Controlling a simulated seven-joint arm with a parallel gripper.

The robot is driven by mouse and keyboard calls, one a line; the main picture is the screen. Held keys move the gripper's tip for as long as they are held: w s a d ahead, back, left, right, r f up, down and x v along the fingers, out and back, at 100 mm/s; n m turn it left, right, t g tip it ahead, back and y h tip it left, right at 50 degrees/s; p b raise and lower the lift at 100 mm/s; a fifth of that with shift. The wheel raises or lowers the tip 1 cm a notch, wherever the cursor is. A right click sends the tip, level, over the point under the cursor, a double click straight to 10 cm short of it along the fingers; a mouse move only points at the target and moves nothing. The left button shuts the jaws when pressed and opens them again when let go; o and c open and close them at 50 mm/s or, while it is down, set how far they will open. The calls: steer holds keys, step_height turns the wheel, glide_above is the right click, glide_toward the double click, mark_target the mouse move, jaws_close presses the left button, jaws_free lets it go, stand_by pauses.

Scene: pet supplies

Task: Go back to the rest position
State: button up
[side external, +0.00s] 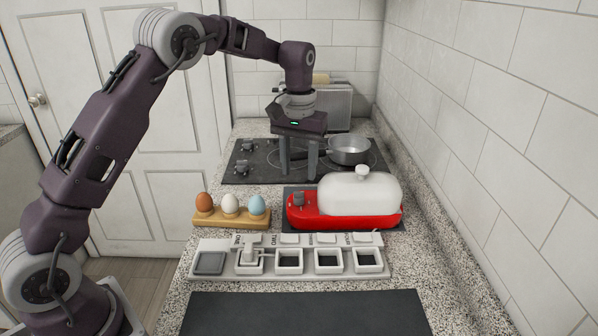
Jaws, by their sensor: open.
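My gripper (299,168) points down over the counter, with its two fingers apart and nothing between them. It appears in front of the black cooktop (243,171) and behind or above the red appliance. No object of the task besides my arm is named.
A red appliance (297,214) with a white lid (360,194) sits mid-counter. A wooden holder (232,220) with brown, white and blue eggs is left of it. A white compartment tray (225,250) and dark mat (305,312) lie in front. A metal pan (349,156) is on the cooktop. A tiled wall (480,110) bounds the right.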

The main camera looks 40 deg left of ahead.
steer(key=s+d+r+m+t, duration=0.1)
steer(key=s+d+r+t, duration=0.1)
steer(key=s+r, duration=0.6)
steer(key=s+d+r+m+t, duration=0.1)
steer(key=s+d+r, duration=0.1)
steer(key=s+r, duration=0.65)
steer(key=s+d+f+m+t, duration=0.1)
steer(key=s+f, duration=0.2)
steer(key=s, duration=0.5)
steer(key=s+d+f+m+t, duration=0.1)
steer(key=s+f, duration=0.2)
steer(key=s, duration=0.6)
steer(key=shift+s+m+t, duration=0.2)
steer(key=shift+m+t, duration=0.1)
